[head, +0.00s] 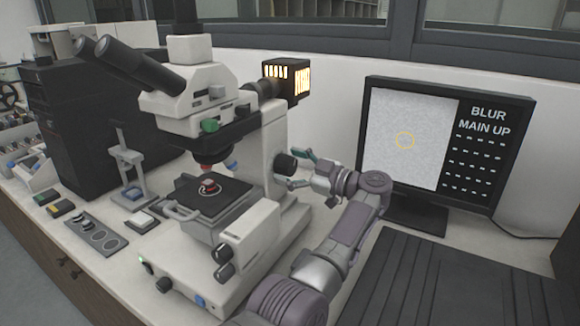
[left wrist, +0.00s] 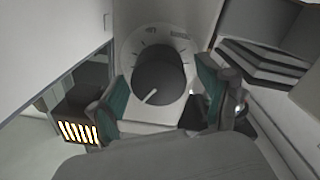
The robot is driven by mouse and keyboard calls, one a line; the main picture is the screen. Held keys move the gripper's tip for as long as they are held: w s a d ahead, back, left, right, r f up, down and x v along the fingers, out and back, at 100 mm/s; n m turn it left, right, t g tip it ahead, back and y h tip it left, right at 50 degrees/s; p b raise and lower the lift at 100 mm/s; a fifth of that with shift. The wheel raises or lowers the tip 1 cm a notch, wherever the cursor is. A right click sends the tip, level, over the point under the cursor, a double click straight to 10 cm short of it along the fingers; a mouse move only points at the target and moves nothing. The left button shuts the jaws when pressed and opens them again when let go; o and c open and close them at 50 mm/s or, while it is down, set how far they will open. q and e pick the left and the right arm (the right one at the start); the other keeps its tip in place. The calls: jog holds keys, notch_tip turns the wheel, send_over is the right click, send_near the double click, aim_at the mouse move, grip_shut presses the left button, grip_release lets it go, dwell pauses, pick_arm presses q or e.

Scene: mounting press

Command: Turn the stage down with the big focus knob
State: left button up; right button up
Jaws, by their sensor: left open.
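The microscope (head: 262,150) stands on the bench. Its big focus knob (head: 285,163) is a dark round knob on the side of the upright; in the left wrist view the knob (left wrist: 160,76) has a white pointer line toward the lower left and a pale dial with tick marks around it. The black stage (head: 228,198) carries a small red-and-grey sample (head: 209,187) below the objective. My left gripper (head: 294,168) is open at the knob; in the wrist view its teal fingers (left wrist: 161,92) stand on either side of the knob, without clear contact. My right gripper is out of view.
The monitor (head: 447,148) at right reads "BLUR MAIN UP" beside a grey picture with a yellow ring. A lit lamp housing (head: 286,80) sits above the gripper. Smaller knobs (head: 223,253) are on the microscope's front. A black ribbed mat (head: 440,280) lies right of my arm.

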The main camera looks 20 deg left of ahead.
aim_at(276, 123)
pick_arm(q)
notch_tip(276, 123, up, 10)
jog(key=shift+f, duration=0.2)
jog(key=shift+r, duration=0.2)
dwell(0.3)
